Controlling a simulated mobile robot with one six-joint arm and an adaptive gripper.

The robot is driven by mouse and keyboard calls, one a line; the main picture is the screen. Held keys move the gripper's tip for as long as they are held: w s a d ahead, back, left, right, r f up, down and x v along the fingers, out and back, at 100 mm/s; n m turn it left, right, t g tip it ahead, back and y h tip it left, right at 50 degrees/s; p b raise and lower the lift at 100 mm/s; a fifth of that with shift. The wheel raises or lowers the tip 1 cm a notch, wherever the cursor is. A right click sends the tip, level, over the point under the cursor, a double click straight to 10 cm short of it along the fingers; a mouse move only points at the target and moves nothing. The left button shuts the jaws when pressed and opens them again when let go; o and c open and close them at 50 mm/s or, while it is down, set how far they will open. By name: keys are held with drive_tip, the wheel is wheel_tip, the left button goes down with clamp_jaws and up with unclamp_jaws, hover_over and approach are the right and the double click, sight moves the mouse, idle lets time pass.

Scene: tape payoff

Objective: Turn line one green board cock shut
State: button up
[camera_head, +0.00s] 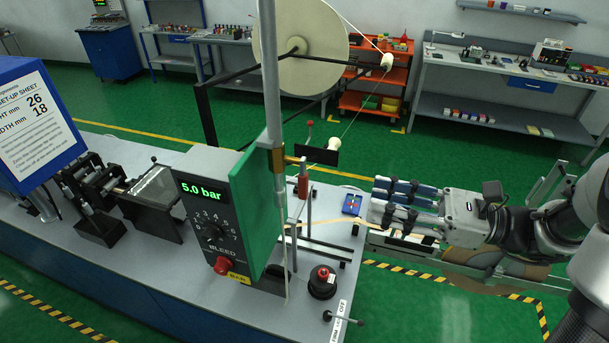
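The green board (254,205) stands upright on the bench, at the right side of the grey control box. A grey vertical pipe (270,75) runs down along it. A brass fitting (278,158) sits on the pipe and points right; it looks like the cock, but its lever position is too small to tell. The board's face is seen at a steep angle and partly hidden by the pipe. My gripper (378,202) is to the right of the board, apart from it, pointing left.
The control box (207,222) reads 5.0 bar and has a dial and red knob. A red-topped black part (322,282) and a small blue device (352,204) are on the bench. A large reel (300,48) stands behind. A pale strip runs from the board towards my gripper.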

sight(307, 184)
drive_tip(key=x, duration=1.4)
drive_tip(key=shift+w+a+p, duration=0.1)
drive_tip(key=shift+a+p, duration=0.25)
drive_tip(key=shift+p, duration=0.05)
drive_tip(key=shift+c, duration=0.4)
clamp_jaws()
